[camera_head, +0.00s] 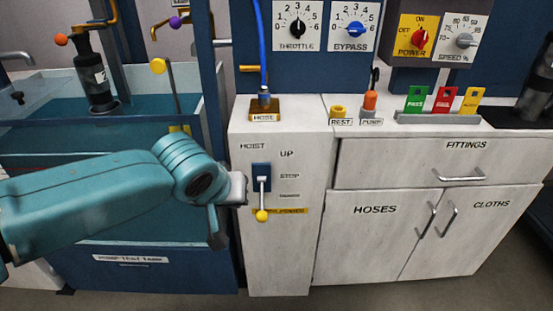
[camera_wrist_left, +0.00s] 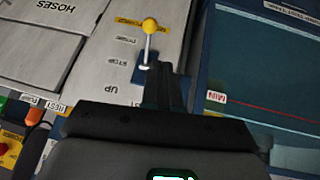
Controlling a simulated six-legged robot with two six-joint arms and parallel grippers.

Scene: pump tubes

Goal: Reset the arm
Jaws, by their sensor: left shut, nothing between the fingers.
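My left arm comes in from the left in the head view, and its gripper (camera_head: 238,190) is just left of the hoist lever (camera_head: 262,190). In the left wrist view the shut fingers (camera_wrist_left: 165,90) are close beside the lever's blue plate; I cannot tell whether they touch it. The lever has a yellow knob, which points down in the head view and also shows in the left wrist view (camera_wrist_left: 150,26). The left gripper holds nothing. My right gripper is in neither view.
The pump test tank (camera_head: 140,262) stands behind and below my left arm. A white cabinet (camera_head: 400,165) with a fittings drawer and two doors is at right. Throttle (camera_head: 297,27) and bypass (camera_head: 353,28) dials are above. Green, red and yellow tags (camera_head: 445,100) stand on the counter.

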